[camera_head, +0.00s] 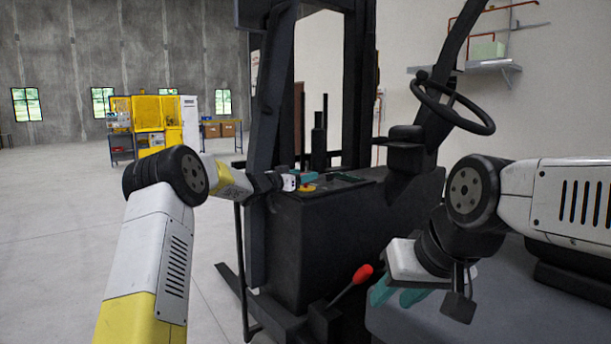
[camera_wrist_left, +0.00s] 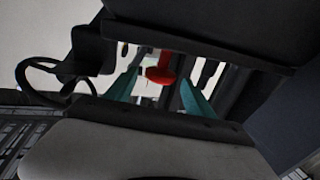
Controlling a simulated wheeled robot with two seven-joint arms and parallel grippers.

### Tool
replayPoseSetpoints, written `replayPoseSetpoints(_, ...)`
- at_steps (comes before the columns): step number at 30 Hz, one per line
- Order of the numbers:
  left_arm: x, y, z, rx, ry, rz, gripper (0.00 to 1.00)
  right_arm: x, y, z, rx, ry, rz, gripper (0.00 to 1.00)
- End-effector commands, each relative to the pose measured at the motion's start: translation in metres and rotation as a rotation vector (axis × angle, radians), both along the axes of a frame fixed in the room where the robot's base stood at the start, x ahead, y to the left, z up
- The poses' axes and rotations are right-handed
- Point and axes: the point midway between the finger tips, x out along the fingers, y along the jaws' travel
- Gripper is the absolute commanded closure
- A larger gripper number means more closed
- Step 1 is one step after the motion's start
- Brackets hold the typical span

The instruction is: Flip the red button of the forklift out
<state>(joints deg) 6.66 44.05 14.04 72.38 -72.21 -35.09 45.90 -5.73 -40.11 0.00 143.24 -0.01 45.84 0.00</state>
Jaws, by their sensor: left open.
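The forklift (camera_head: 325,235) stands in the middle of the head view. Its red button (camera_wrist_left: 161,70) shows in the left wrist view, between the two teal fingers of my left gripper (camera_wrist_left: 160,92). The fingers are apart, with a gap on both sides of the button. In the head view my left gripper (camera_head: 303,180) reaches over the forklift's top panel, near a yellow disc (camera_head: 308,187). The button itself is hard to make out there. My right gripper (camera_head: 398,293) hangs low at the right, away from the button. Its finger gap is unclear.
A lever with a red knob (camera_head: 362,273) sticks up from the forklift's lower side, close to my right gripper. A steering wheel (camera_head: 452,103) and the dark mast (camera_head: 357,80) rise around the panel. Open floor (camera_head: 60,230) lies at the left.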

Motion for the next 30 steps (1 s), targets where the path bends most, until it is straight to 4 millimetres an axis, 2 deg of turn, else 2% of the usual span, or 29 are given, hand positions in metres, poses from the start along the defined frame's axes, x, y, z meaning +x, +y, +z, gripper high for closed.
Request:
replayPoseSetpoints(3, -0.017, 0.015, 0.001, -0.001, 0.001, 0.002, 0.38, 0.000, 0.000, 0.000, 0.000, 0.000, 0.000, 0.64)
replayPoseSetpoints(9, -0.040, 0.032, 0.001, -0.001, 0.001, 0.001, 0.38, 0.000, 0.000, 0.000, 0.000, 0.000, 0.000, 0.64)
replayPoseSetpoints(23, -0.047, 0.037, 0.002, 0.002, -0.001, 0.004, 0.38, 0.000, 0.000, 0.000, 0.000, 0.000, 0.000, 0.64)
replayPoseSetpoints(26, -0.052, 0.042, 0.013, 0.020, 0.006, 0.041, 0.38, 0.000, 0.000, 0.000, 0.000, 0.000, 0.000, 0.64)
replayPoseSetpoints(30, -0.077, 0.061, 0.043, 0.085, 0.047, 0.177, 0.38, 0.000, 0.000, 0.000, 0.000, 0.000, 0.000, 0.64)
